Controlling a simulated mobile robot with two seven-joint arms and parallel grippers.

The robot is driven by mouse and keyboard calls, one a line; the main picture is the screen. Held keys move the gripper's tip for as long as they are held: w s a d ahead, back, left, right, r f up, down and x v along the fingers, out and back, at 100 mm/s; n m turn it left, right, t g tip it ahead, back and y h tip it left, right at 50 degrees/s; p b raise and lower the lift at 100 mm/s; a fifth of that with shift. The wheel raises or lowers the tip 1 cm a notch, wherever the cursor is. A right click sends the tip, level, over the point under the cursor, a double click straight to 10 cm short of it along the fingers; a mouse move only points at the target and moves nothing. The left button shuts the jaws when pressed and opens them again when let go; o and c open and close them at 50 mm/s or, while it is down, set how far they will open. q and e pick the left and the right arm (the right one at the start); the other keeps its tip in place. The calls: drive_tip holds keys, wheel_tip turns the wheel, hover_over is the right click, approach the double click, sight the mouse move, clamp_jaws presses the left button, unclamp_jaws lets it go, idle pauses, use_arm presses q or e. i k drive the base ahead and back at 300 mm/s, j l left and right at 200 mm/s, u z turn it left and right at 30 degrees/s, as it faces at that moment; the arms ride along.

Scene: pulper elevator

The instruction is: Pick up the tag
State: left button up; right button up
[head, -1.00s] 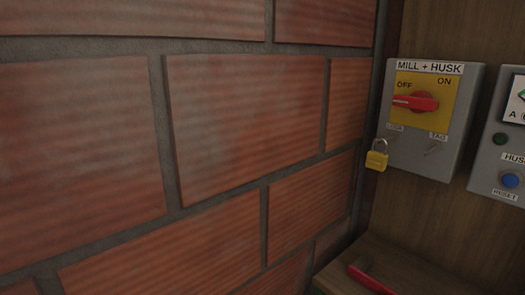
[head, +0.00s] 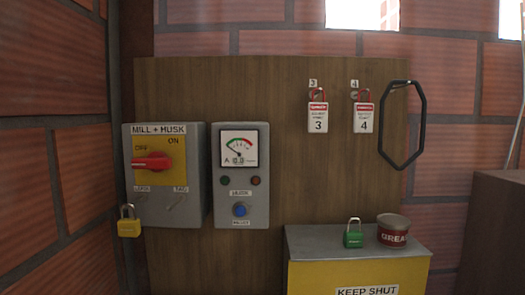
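Two red-and-white danger tags hang on pegs on the wooden board in the head view. The tag numbered 3 (head: 318,116) hangs on the left and the tag numbered 4 (head: 363,117) beside it on the right. The grey MILL + HUSK switch box (head: 192,150) is at the left of the board, with its red handle (head: 152,163) toward OFF. Pegs labelled LOCK and TAG stick out below the handle. A yellow padlock (head: 129,227) hangs at the box's lower left. Neither gripper is in view.
A grey meter box (head: 241,192) sits right of the switch box. A green padlock (head: 352,239) and a GREASE tin (head: 393,231) stand on a yellow cabinet with a grey top (head: 310,242). A black loop (head: 423,130) hangs at the right. Brick walls (head: 50,180) enclose the corner.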

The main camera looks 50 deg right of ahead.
sight(363, 113)
drive_tip(key=z, duration=2.25)
